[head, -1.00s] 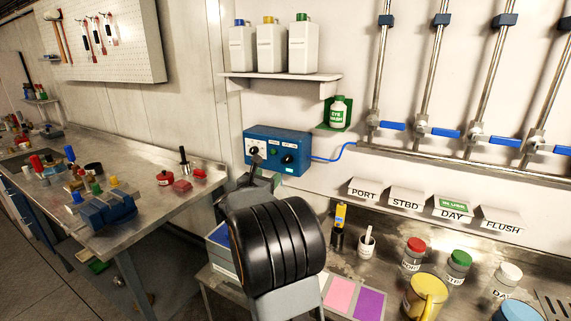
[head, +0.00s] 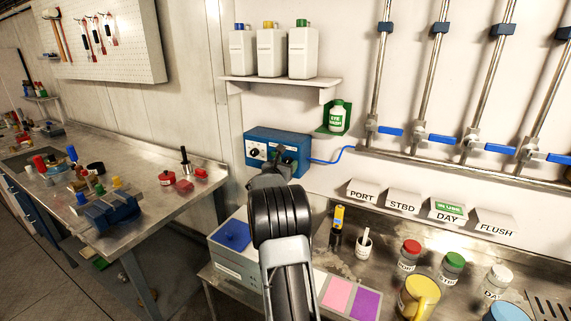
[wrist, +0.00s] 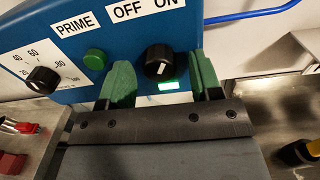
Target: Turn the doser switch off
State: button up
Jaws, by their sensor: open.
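The blue doser box (head: 262,136) is fixed to the wall in the head view and fills the top of the wrist view (wrist: 207,30). Its black OFF/ON switch knob (wrist: 158,57) sits under the OFF and ON labels, with a lit green indicator (wrist: 169,86) just below. My gripper (wrist: 162,80) is open, with one green finger on each side of the knob. I cannot tell whether either finger touches it. In the head view my gripper (head: 283,158) covers the switch area.
On the same box are a green PRIME button (wrist: 95,59) and a black numbered dial (wrist: 43,80), left of my fingers. A blue tube (head: 333,159) leaves the box's right side. A shelf with bottles (head: 280,77) is above; a bench with jars stands at right.

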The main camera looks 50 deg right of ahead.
jog(key=c, duration=0.9)
jog(key=shift+c, duration=0.2)
jog(key=shift+f+n+b, duration=0.1)
jog(key=shift+n+b, duration=0.2)
jog(key=shift+b, duration=0.1)
jog(key=shift+r+n+b, duration=0.2)
jog(key=shift+n+b, duration=1)
jog(key=shift+n, duration=4.3)
